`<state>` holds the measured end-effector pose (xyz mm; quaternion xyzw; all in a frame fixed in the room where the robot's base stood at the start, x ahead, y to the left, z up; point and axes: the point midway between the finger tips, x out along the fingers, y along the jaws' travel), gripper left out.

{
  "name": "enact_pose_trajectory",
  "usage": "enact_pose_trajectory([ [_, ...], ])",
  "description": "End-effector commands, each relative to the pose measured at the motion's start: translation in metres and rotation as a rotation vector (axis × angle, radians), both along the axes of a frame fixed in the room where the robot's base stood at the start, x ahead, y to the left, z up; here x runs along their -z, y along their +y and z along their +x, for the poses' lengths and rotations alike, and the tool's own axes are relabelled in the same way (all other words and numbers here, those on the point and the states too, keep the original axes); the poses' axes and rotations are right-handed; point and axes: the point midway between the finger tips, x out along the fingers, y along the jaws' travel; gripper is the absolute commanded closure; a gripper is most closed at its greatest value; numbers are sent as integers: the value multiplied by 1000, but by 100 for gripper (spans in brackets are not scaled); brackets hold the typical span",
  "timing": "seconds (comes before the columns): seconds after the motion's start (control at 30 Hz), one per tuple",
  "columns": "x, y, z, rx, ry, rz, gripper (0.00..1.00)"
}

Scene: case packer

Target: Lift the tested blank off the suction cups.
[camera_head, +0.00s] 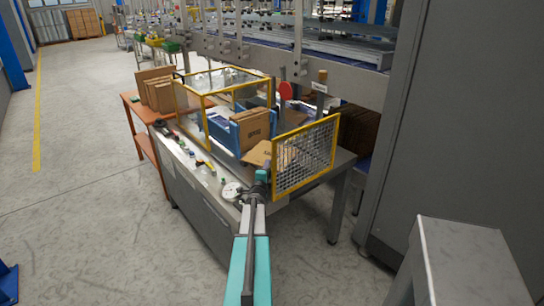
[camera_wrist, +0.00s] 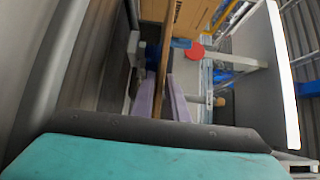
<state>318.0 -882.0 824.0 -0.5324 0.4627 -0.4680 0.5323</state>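The brown cardboard blank (camera_head: 258,153) lies tilted behind the yellow mesh guard, just beyond my gripper (camera_head: 262,178). In the wrist view, a thin brown cardboard edge (camera_wrist: 167,45) runs down between the two pale purple fingers of my gripper (camera_wrist: 164,88). The fingers are on either side of this edge and close to it. Whether both press on it I cannot tell. The suction cups cannot be made out; the guard, the blank and my gripper cover that area.
A yellow-framed mesh guard (camera_head: 306,157) stands right beside my gripper. A blue magazine (camera_head: 221,131) holds an upright brown carton stack (camera_head: 254,129). A red disc (camera_head: 285,90) is behind. An orange side table (camera_head: 130,103) holds more cardboard. The floor at left is clear.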

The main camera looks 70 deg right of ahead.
Motion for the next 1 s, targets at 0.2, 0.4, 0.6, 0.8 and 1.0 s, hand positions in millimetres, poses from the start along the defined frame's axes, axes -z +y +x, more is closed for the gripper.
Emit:
enact_pose_trajectory([
  [0.2,0,0,0,0,0,0,100],
  [0.4,0,0,0,0,0,0,100],
  [0.6,-8,1,1,-1,-1,-1,100],
  [0.8,-31,2,5,-5,-1,-2,100],
  [1.0,-35,22,8,-7,0,0,100],
])
